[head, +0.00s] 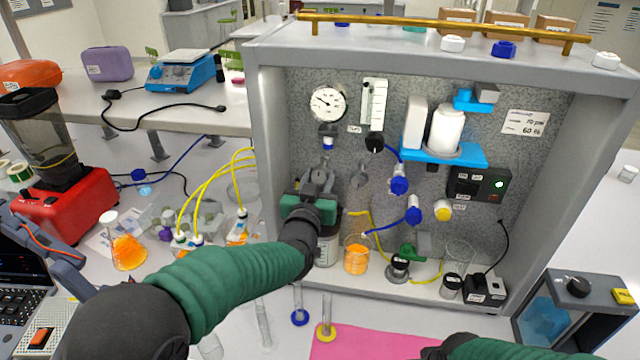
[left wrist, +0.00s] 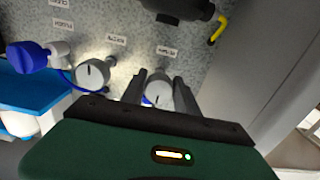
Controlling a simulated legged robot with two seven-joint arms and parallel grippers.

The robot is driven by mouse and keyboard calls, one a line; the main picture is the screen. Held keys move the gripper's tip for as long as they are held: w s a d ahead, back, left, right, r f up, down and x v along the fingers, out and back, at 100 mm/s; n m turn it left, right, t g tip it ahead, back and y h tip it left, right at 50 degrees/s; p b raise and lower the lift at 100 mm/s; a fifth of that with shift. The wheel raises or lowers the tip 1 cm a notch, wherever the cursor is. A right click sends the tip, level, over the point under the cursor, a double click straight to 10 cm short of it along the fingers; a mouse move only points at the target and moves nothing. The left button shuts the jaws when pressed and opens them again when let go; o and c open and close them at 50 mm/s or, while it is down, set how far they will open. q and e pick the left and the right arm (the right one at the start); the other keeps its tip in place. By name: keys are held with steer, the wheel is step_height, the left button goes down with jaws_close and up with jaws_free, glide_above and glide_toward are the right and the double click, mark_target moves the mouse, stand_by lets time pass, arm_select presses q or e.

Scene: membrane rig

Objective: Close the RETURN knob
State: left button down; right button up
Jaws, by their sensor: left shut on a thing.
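My left gripper (head: 321,172) reaches up to the left part of the rig's grey speckled back panel. In the left wrist view its two dark fingers (left wrist: 159,88) are shut on a round grey knob (left wrist: 157,94), one finger on each side. I take this as the RETURN knob; the small label beside it is too blurred to read surely. A second grey knob (left wrist: 92,74) sits beside it, untouched, and also shows right of my gripper in the head view (head: 358,176). The held knob's pointer is mostly hidden. My right gripper is out of view; only its green arm shows.
A round gauge (head: 328,103) and a flow meter (head: 374,100) are above. Blue-handled valves (head: 399,184) are to the right. An orange-filled beaker (head: 356,257) stands below. Yellow tubes (head: 207,190) run left of the rig. A pink mat (head: 375,344) lies in front.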

arm_select(q)
steer(key=shift+r+m+b, duration=0.1)
steer(key=shift+m+b, duration=0.2)
steer(key=shift+m, duration=0.6)
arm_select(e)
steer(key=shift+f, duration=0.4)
arm_select(q)
steer(key=c, duration=0.9)
jaws_free()
steer(key=s+a+b, duration=0.1)
steer(key=s, duration=0.4)
steer(key=s+a+b, duration=0.1)
steer(key=s, duration=0.5)
steer(key=s+a+b, duration=0.1)
steer(key=s, duration=0.4)
steer(key=shift+s+a, duration=0.15)
steer(key=shift+s, duration=0.05)
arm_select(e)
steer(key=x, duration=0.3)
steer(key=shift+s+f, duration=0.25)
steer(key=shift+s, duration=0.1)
